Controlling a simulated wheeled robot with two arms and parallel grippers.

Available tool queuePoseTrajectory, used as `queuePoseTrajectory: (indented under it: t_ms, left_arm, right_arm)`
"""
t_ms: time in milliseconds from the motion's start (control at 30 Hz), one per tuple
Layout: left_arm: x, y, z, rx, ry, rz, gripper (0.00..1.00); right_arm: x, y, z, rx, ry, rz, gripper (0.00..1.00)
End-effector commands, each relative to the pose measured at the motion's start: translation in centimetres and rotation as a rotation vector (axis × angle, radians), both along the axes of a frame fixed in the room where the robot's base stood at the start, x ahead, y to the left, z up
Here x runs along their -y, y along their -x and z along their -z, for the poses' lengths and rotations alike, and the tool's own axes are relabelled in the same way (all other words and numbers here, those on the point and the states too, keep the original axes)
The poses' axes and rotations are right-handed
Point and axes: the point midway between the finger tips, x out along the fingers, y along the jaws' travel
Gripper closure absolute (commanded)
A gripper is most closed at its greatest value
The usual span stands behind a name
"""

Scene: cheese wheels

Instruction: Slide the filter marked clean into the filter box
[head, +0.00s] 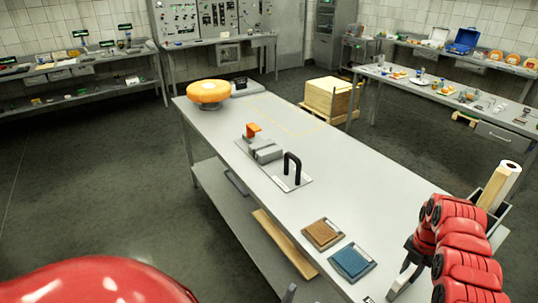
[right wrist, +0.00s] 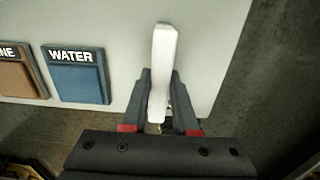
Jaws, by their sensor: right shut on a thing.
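My right gripper (right wrist: 160,88) is shut on a narrow white piece (right wrist: 160,70), which stands out between the fingers over the table's near end. In the head view, the right gripper (head: 402,280) is at the bottom right, partly hidden by its red arm. I see no readable "clean" mark on the white piece, so I cannot tell whether it is the filter. No thing here is clearly marked as the filter box. A grey block unit with an orange part (head: 262,146) sits mid-table.
On the table (head: 222,125) are an orange cheese wheel (head: 208,92), a black handle on a plate (head: 292,168), a brown pad (head: 322,233) and a blue pad (head: 350,262) labelled WATER. A paper roll (head: 505,180) stands at the right. The table's middle right is clear.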

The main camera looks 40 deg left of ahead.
Motion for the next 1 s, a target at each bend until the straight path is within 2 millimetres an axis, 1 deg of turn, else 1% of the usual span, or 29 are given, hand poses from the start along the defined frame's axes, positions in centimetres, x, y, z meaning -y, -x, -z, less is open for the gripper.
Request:
queuePoseTrajectory:
  t_ms: [700,1000]
  left_arm:
    - [0.0,0.0,-1.8,0.0,0.0,0.0,0.5]
    - [0.0,0.0,-2.1,0.0,0.0,0.0,0.5]
  right_arm:
    - [0.0,0.0,-2.5,0.001,-0.001,0.0,1.0]
    - [0.0,-0.1,-3.4,0.002,0.0,0.0,1.0]
